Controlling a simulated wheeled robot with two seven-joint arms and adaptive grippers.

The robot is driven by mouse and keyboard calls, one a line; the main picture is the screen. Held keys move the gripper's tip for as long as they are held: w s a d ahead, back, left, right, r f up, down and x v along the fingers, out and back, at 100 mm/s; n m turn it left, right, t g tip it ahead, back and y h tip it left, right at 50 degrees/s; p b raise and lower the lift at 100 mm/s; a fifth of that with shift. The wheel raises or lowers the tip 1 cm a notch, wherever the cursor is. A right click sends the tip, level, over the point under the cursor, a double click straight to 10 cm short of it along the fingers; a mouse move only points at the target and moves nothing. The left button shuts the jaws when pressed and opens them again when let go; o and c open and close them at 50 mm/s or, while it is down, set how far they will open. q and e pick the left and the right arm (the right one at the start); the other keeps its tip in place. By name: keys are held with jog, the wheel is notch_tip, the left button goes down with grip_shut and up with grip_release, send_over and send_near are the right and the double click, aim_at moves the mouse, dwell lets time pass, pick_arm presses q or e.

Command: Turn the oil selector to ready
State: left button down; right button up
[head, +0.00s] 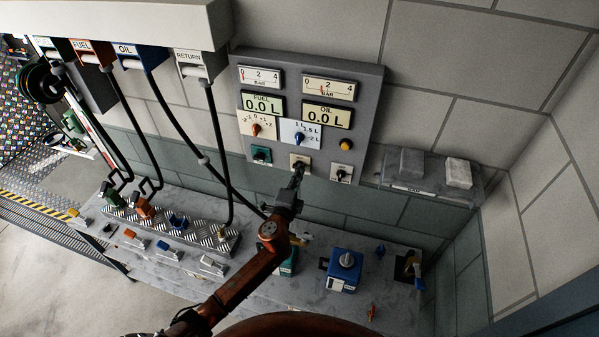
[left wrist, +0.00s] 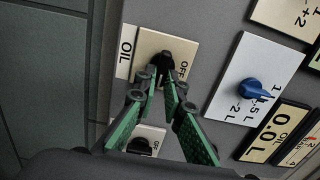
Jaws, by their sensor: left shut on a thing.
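The oil selector is a small black knob (left wrist: 166,62) on a beige plate marked OFF, with an OIL label (left wrist: 126,50) beside it in the left wrist view. In the head view its plate (head: 301,158) is in the lower row of the grey wall panel (head: 372,90). My left gripper (left wrist: 166,80) is shut on the knob, its green-padded fingers on either side of it. In the head view the left gripper (head: 298,178) reaches up to the plate from below and covers part of it. My right gripper is in neither view.
Below, a grey bench (head: 390,290) holds a blue tank (head: 344,270). A shelf (head: 430,186) juts out at right.

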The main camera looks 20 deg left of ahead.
pick_arm(q)
jog(key=shift+f, duration=0.1)
jog(key=c, duration=2)
grip_release()
jog(key=s, duration=1.2)
jog(key=shift+a, duration=0.2)
